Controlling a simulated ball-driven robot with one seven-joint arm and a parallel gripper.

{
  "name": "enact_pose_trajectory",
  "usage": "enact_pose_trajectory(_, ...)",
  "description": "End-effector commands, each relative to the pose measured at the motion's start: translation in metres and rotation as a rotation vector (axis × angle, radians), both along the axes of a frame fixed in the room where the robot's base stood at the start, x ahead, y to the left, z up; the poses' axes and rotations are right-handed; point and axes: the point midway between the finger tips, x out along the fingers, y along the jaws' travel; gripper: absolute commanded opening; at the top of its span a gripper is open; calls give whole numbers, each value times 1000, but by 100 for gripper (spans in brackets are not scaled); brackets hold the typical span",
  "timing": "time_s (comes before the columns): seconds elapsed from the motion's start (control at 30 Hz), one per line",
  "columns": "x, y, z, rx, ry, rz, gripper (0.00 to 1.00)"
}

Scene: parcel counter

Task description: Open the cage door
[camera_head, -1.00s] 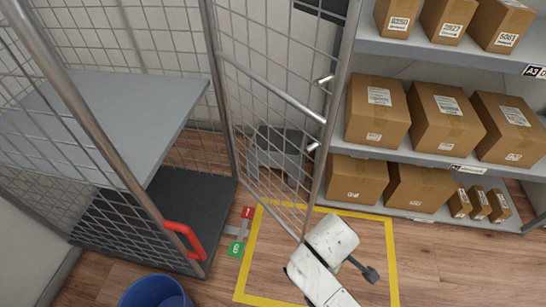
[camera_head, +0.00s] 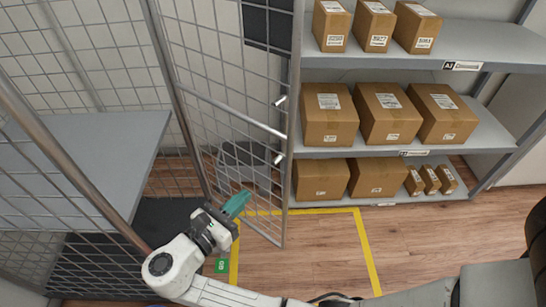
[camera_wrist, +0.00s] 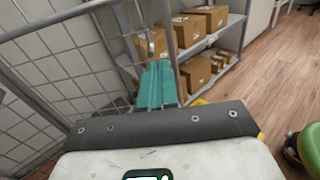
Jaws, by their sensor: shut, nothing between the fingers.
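The cage door (camera_head: 238,113) is a wire mesh panel in a grey tube frame. It stands swung out from the cage (camera_head: 88,160), with its free upright near the shelf rack. Two short metal pegs stick out from that upright. My gripper (camera_head: 237,204) has teal fingers, shut and empty, in front of the door's lower part; I cannot tell if they touch the mesh. The wrist view shows the closed fingers (camera_wrist: 157,84) pointing toward a grey upright and the boxes. My arm hides part of the cage's lower front.
A rack (camera_head: 415,151) with cardboard boxes (camera_head: 330,114) stands behind and right of the door. Yellow floor tape (camera_head: 367,250) and a green marker (camera_head: 222,265) lie below. Wooden floor is open at right. A green object (camera_wrist: 308,148) shows in the wrist view.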

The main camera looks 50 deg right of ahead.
Motion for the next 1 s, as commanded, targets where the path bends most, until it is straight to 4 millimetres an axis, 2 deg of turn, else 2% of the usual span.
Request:
enact_pose_trajectory(0.1, 4, 2, 7, -36, 27, 6, 0)
enact_pose_trajectory(0.23, 4, -11, 6, -35, 29, 4, 0)
enact_pose_trajectory(0.7, 2, -100, 6, -33, 27, 2, 0)
enact_pose_trajectory(0.8, 2, -115, 6, -33, 26, 3, 0)
enact_pose_trajectory(1.0, 2, -132, 6, -34, 26, 5, 0)
